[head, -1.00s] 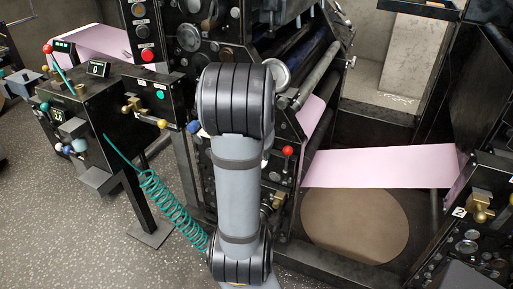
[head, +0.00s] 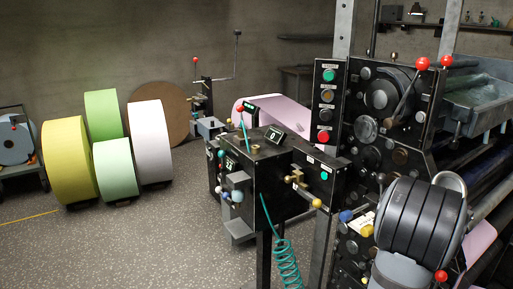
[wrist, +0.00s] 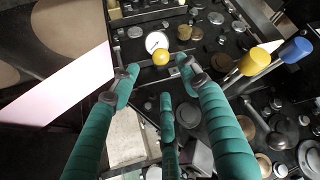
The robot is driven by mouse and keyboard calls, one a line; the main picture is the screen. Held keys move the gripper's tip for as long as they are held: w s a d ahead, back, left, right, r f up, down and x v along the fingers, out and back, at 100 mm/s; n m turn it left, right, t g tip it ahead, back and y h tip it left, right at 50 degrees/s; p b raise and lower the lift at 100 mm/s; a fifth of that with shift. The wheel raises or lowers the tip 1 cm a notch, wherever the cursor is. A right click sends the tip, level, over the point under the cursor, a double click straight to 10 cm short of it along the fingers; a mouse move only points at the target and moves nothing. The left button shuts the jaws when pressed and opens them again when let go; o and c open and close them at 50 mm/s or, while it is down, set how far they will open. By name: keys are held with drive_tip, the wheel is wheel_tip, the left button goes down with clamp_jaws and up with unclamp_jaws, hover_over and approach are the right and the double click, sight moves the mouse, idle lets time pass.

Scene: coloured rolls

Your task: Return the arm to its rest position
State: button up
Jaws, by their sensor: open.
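My gripper (wrist: 158,80) shows in the wrist view with its green ribbed fingers spread apart, open and with nothing between them. Beyond the fingertips is a dark machine panel with a yellow ball knob (wrist: 161,57) and a white dial (wrist: 156,41). I cannot tell whether the fingers touch the panel, but a gap seems to show. In the head view only a dark, rounded joint of my arm (head: 420,222) shows at the lower right, in front of the machine; my gripper is hidden or outside that view.
The press (head: 385,100) with levers, knobs and buttons stands close to my arm. A black control box (head: 262,180) with a coiled green cable (head: 287,262) stands left of it. Yellow (head: 68,160), green (head: 104,112) and white (head: 150,140) rolls stand farther left. Open speckled floor (head: 130,240) lies between.

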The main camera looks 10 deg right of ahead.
drive_tip(key=shift+x, duration=5.75)
drive_tip(key=shift+r, duration=0.1)
